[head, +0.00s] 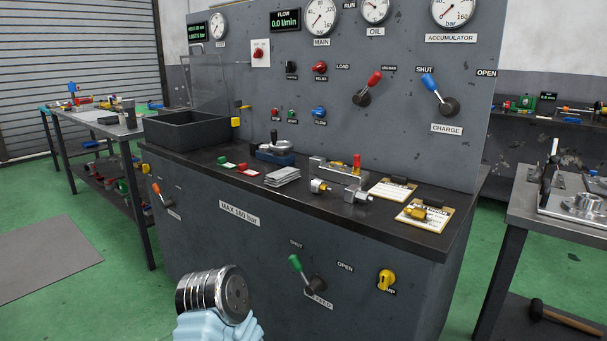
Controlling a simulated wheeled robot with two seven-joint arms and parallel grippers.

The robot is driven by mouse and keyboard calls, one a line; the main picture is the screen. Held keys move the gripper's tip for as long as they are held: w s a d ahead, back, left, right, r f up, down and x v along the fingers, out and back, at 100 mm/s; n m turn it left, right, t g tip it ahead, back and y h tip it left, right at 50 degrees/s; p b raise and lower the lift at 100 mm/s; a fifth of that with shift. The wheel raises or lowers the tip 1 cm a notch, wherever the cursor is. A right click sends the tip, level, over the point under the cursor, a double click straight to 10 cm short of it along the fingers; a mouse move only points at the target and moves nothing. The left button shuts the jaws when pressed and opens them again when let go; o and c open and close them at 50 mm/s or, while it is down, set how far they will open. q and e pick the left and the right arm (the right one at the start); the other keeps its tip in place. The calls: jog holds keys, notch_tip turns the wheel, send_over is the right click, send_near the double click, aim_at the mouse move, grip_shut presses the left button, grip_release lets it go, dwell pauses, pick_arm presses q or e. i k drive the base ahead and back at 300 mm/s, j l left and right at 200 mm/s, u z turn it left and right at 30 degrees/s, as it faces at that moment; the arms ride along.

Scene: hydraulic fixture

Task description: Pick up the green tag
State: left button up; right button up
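The green tag (222,160), a small flat piece with a white part beside it, lies on the dark bench ledge (200,158), right of the black bin. A similar red tag (242,167) lies just to its right, apart from it. Neither of my grippers is clearly in the head view, and nothing is seen touching the green tag.
A black bin (185,131) stands left of the tags. A blue device (276,157) and stacked grey plates (282,177) lie to the right. A silver cylinder (214,294) on a light blue part shows low in front; I cannot tell whether it is mine.

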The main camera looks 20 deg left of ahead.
aim_at(222, 161)
jog(key=i+j, duration=0.15)
jog(key=j, duration=0.35)
jog(key=i+j+u, duration=0.1)
jog(key=j, duration=0.4)
jog(key=i+j, duration=0.15)
jog(key=j, duration=0.35)
jog(key=i+j+u, duration=0.1)
jog(key=j, duration=0.4)
jog(key=i+j, duration=0.2)
jog(key=j, duration=0.3)
jog(key=i+j+u, duration=0.1)
jog(key=j, duration=0.35)
jog(key=i+j, duration=0.25)
jog(key=j, duration=0.25)
jog(key=i+j+u, duration=0.1)
jog(key=j, duration=0.35)
jog(key=i, duration=0.05)
